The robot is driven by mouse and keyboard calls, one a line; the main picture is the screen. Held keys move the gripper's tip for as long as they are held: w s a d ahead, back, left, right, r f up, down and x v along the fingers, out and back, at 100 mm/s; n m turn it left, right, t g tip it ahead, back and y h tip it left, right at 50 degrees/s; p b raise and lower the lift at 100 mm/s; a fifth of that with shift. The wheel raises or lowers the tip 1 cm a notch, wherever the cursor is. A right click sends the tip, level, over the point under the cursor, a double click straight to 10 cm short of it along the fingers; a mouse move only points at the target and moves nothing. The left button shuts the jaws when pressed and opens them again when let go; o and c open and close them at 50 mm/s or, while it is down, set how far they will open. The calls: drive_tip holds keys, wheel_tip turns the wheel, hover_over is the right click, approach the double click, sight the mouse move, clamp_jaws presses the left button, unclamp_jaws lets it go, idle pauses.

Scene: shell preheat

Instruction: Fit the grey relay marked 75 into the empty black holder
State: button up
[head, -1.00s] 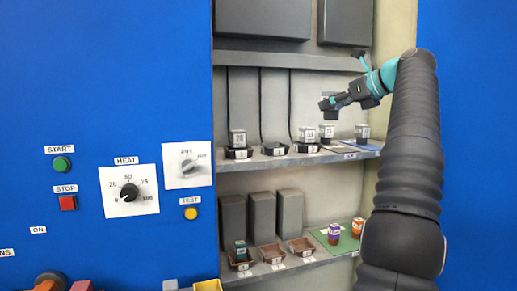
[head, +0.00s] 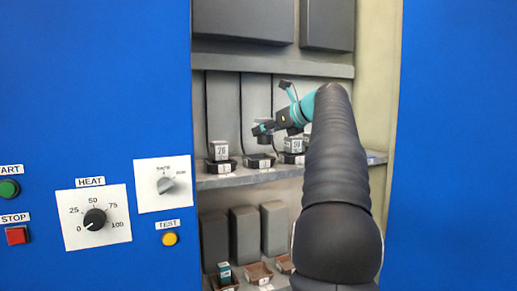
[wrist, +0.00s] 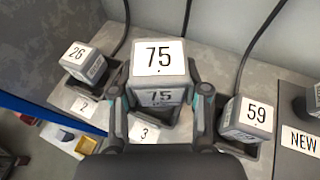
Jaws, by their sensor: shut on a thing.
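The grey relay marked 75 (wrist: 160,62) is between the two fingers of my gripper (wrist: 160,98) in the wrist view. My gripper is shut on it. In the head view my gripper (head: 264,130) is over the middle black holder (head: 260,161), between two occupied holders. The holder also shows in the wrist view (wrist: 172,117), below the relay and partly hidden by it. The relay looks upright. I cannot tell whether its bottom touches the holder.
Relay 26 (wrist: 80,60) sits in the holder to the left, and relay 59 (wrist: 246,117) in the holder to the right, close to my fingers. Black cables run up the back wall. A NEW label (wrist: 301,141) is at far right. Brown holders (head: 258,272) stand on the lower shelf.

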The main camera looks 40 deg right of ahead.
drive_tip(key=shift+w+a+f, duration=0.25)
drive_tip(key=shift+w+f, duration=0.15)
drive_tip(key=shift+w, duration=0.1)
drive_tip(key=shift+w+a+f, duration=0.25)
drive_tip(key=shift+w+f, duration=0.1)
drive_tip(key=shift+w, duration=0.1)
drive_tip(key=shift+f+b, duration=0.7)
drive_tip(key=shift+f, duration=1.2)
drive_tip(key=shift+f, duration=0.65)
drive_tip(key=o, duration=1.2)
drive_tip(key=shift+f, duration=0.15)
drive_tip(key=shift+r, duration=0.4)
drive_tip(key=v, duration=1.2)
drive_tip(key=shift+r+p, duration=0.35)
drive_tip(key=shift+p, duration=0.05)
